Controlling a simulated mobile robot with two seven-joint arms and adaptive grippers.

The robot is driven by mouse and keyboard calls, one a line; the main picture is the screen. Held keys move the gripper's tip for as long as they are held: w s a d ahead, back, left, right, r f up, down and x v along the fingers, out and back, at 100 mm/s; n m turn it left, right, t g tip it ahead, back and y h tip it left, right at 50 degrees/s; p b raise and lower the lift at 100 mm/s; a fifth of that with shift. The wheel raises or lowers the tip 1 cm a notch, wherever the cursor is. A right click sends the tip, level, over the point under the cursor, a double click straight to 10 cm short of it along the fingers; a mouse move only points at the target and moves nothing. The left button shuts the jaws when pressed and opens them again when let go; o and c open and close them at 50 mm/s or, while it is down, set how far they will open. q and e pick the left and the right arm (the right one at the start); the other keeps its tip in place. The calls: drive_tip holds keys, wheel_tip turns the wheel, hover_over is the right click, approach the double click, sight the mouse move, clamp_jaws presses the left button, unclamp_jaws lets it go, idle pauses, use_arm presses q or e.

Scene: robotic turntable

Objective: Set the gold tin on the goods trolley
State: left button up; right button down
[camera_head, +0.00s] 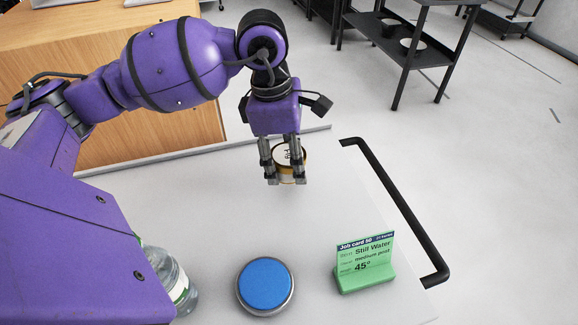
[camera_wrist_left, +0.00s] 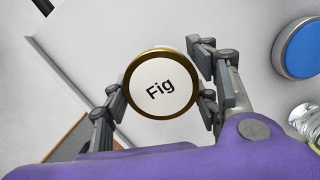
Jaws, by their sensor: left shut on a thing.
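The gold tin (camera_head: 289,160) has a gold rim and a white lid; in the left wrist view its lid (camera_wrist_left: 160,84) reads "Fig". My left gripper (camera_head: 284,172) is shut on the tin, with a finger on each side of it. It holds the tin over the far part of the white trolley top (camera_head: 205,215). The head view does not clearly show whether the tin's base touches the surface. The trolley has a black handle (camera_head: 398,205) along its right side. My right gripper is not in view.
A blue-topped round button (camera_head: 266,284) and a green job card stand (camera_head: 363,265) are near the front of the trolley top. A clear bottle (camera_head: 168,277) stands at the left, partly hidden by my arm. A wooden counter (camera_head: 165,110) and black shelf (camera_head: 405,45) are behind.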

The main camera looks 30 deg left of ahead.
sight(281, 149)
use_arm(q)
drive_tip(key=shift+w+a+f, duration=0.1)
drive_tip(key=shift+w+f, duration=0.25)
drive_tip(key=shift+f, duration=0.05)
drive_tip(key=shift+w+f, duration=0.15)
drive_tip(key=shift+f, duration=0.75)
drive_tip(key=shift+w+f, duration=0.1)
drive_tip(key=shift+f, duration=0.8)
drive_tip(key=shift+f, duration=0.1)
drive_tip(key=shift+f, duration=0.15)
drive_tip(key=o, duration=1.3)
drive_tip(key=shift+r, duration=0.4)
drive_tip(key=r, duration=0.4)
drive_tip(key=a+r, duration=0.1)
drive_tip(key=r, duration=0.6)
drive_tip(key=shift+s+a+r, duration=0.3)
drive_tip(key=shift+s+a, duration=0.05)
drive_tip(key=shift+s, duration=0.05)
